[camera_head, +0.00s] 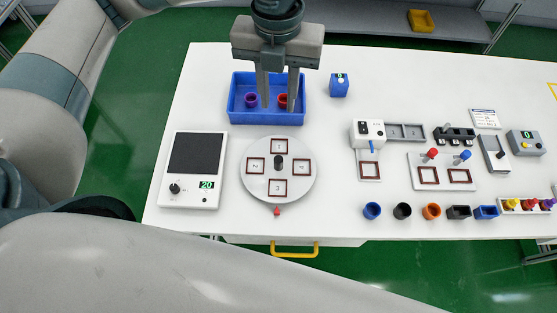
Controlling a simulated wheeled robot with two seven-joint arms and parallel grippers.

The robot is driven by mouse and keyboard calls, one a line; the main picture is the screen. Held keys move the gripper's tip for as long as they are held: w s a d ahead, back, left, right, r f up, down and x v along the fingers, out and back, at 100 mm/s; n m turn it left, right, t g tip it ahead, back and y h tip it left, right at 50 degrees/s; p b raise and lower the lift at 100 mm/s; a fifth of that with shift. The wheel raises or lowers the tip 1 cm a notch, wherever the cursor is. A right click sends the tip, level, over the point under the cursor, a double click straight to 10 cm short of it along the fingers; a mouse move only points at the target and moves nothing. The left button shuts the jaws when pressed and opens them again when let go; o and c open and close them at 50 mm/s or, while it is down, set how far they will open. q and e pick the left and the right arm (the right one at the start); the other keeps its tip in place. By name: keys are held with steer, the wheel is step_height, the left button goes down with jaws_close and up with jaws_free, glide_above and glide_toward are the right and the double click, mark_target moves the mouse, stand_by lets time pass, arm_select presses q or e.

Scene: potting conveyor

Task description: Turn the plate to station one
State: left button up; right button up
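The plate (254,184) is a round pale turntable on the white table. It has a dark upright knob (278,163) at its middle and several red-brown framed squares around it. The marks in the squares are too small to read surely. A small red pointer (277,211) sits at the plate's front edge, below the bottom square. My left gripper (278,106) points down over the blue bin (238,118) behind the plate. Its two fingers are apart, with nothing visibly held between them. My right gripper is not in view.
The bin holds a purple pot (251,100) and a red pot (283,99), the latter partly hidden by a finger. A white device reading 20 (208,195) stands left of the plate. A small blue box (339,86) stands right of the bin. Several pots line the front right.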

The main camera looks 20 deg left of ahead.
arm_select(q)
steer(key=b, duration=0.7)
glide_above(279, 159)
step_height(279, 159, down, 8)
steer(key=shift+r, duration=0.2)
step_height(279, 159, down, 17)
steer(key=p, duration=0.4)
steer(key=shift+f+p, duration=0.2)
steer(key=shift+p, duration=0.15)
jaws_close()
